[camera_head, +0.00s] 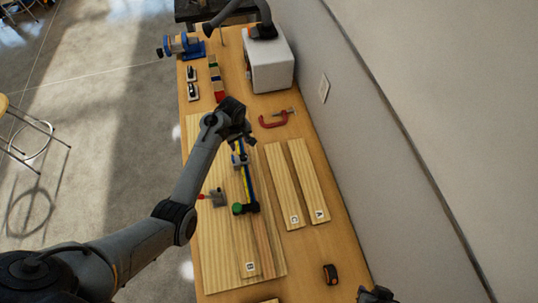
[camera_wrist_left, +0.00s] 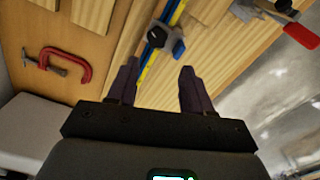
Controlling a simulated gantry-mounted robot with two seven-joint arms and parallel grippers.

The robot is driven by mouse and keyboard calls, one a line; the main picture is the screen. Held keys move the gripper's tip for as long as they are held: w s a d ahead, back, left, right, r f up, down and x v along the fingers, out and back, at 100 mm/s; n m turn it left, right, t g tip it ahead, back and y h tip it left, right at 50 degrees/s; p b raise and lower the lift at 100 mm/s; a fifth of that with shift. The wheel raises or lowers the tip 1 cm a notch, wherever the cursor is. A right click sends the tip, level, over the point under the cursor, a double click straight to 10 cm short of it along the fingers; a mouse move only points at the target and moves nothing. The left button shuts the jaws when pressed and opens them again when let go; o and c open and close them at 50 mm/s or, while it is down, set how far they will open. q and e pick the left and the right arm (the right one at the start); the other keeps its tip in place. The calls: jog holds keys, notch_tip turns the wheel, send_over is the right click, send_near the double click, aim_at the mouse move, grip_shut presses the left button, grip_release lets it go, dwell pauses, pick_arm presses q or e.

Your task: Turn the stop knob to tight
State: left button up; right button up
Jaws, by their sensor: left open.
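A long blue and yellow rail (camera_head: 247,184) lies along the boards. A blue and grey stop block (camera_head: 239,159) sits on it, just below my left gripper (camera_head: 246,137) in the head view. In the left wrist view the stop block (camera_wrist_left: 178,48) carries a dark knob (camera_wrist_left: 156,38). The left gripper (camera_wrist_left: 158,68) is open, with its two fingers apart and nothing between them. The knob is a little beyond the fingertips in that picture. I cannot read any tight mark. A dark part of what looks like my right gripper (camera_head: 375,294) shows at the bottom edge.
The rail's near end has a green knob (camera_head: 238,209). A red-handled clamp (camera_head: 215,197) lies left of it, a red C-clamp (camera_head: 272,121) to the right. Labelled boards (camera_head: 284,190), a tape measure (camera_head: 330,274) and a white box (camera_head: 270,66) are on the bench beside the wall.

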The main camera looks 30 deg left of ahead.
aim_at(243, 156)
pick_arm(q)
jog(key=f+b, duration=0.1)
jog(key=f, duration=0.9)
jog(key=shift+w+d+f+b, duration=0.2)
jog(key=shift+f+b, duration=0.2)
jog(key=c, duration=0.8)
